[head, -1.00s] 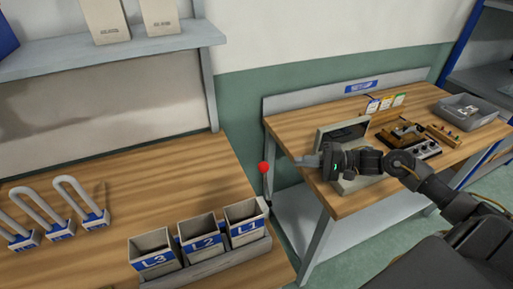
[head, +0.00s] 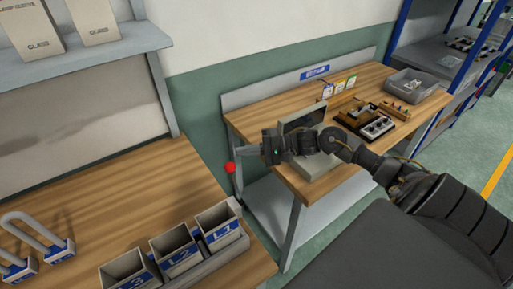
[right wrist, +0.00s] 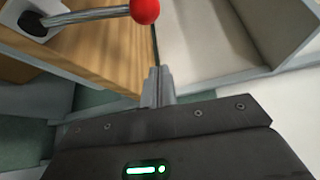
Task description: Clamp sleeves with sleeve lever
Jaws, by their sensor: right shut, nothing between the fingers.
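The sleeve lever shows as a round red knob (head: 230,168) at the gap between the two benches. In the right wrist view the red knob (right wrist: 145,10) sits on the end of a metal rod, which runs left to a dark pivot with a white surround. My right gripper (head: 240,153) is shut and empty, its fingertips just above and right of the knob in the head view. In the right wrist view the shut fingertips (right wrist: 157,78) point up the picture, below the knob and apart from it. I cannot make out any sleeves. My left gripper is out of view.
Labelled bins (head: 217,226) stand at the near bench's right end, with white U-shaped tubes (head: 38,235) to their left. The far bench (head: 290,92) carries a grey box-like device (head: 316,165), partly behind my right arm, small fixtures (head: 376,126) and a grey tray (head: 411,84).

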